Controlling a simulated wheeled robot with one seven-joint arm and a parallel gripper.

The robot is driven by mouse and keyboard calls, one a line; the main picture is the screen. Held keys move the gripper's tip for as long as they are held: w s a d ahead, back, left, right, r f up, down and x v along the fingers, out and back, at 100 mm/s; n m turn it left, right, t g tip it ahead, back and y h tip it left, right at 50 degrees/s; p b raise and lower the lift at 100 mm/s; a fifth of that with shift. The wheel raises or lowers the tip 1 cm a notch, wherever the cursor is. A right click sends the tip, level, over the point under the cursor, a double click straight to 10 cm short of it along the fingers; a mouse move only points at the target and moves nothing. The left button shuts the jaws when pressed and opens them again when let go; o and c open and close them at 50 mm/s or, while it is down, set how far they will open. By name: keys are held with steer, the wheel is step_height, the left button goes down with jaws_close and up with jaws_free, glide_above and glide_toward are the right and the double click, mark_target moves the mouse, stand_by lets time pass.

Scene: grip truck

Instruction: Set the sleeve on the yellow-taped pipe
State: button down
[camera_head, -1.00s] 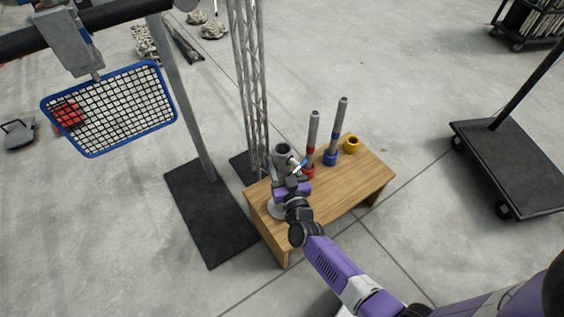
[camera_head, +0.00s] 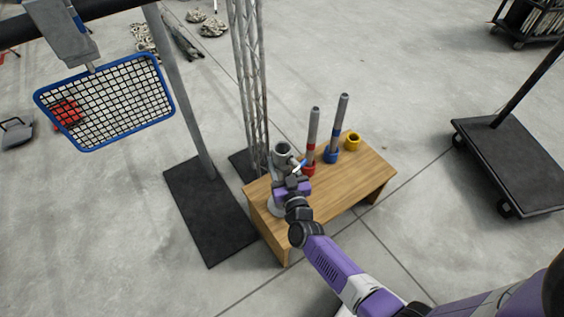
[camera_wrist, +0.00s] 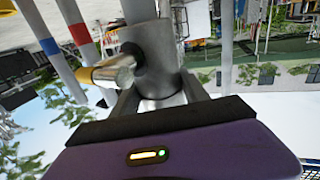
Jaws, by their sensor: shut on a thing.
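The sleeve (camera_head: 281,148) is a grey, open-topped metal cylinder above the left end of the wooden table (camera_head: 345,195). My gripper (camera_head: 289,171) is shut on it from below; the sleeve also fills the middle of the wrist view (camera_wrist: 155,45). A handle with a yellowish end (camera_wrist: 106,74) sticks out of its side. The red-banded pipe (camera_head: 314,128) and blue-banded pipe (camera_head: 340,115) stand upright in matching bases, to the right of the sleeve. A short yellow ring (camera_head: 352,140) stands at the table's back right. I see no tall pipe in it, and yellow tape cannot be made out.
A lattice truss (camera_head: 250,85) rises close behind the table's left end. A post on a black floor plate (camera_head: 210,215) stands to the left, with a blue-framed basket (camera_head: 105,100) above. A dark cart (camera_head: 515,165) is to the right. The table's right front is clear.

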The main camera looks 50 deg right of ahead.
mark_target(284, 171)
steer(key=shift+f, duration=0.2)
stand_by(0.3)
steer(key=shift+c, duration=2.4)
jaws_free()
steer(key=shift+s+f, duration=0.1)
steer(key=shift+f, duration=0.1)
steer(key=shift+p+v, duration=0.3)
steer(key=shift+v, duration=3.55)
steer(key=shift+r, duration=0.15)
steer(key=shift+a, duration=0.1)
steer(key=s+a+r+n+t+y+p, duration=0.1)
steer(key=s+a+r+n+y+p, duration=0.4)
steer(key=s+a+r, duration=0.9)
steer(key=s+a+r+n+y+p, duration=0.1)
steer(key=s+a+r+y, duration=0.1)
steer(key=s+r, duration=0.3)
steer(key=s+a+r+n+g+y+p, duration=0.1)
steer(key=s+a+r+y+p, duration=0.1)
steer(key=s+r, duration=0.4)
step_height(284, 171, up, 5)
steer(key=shift+r+y, duration=0.15)
steer(key=shift+y, duration=0.55)
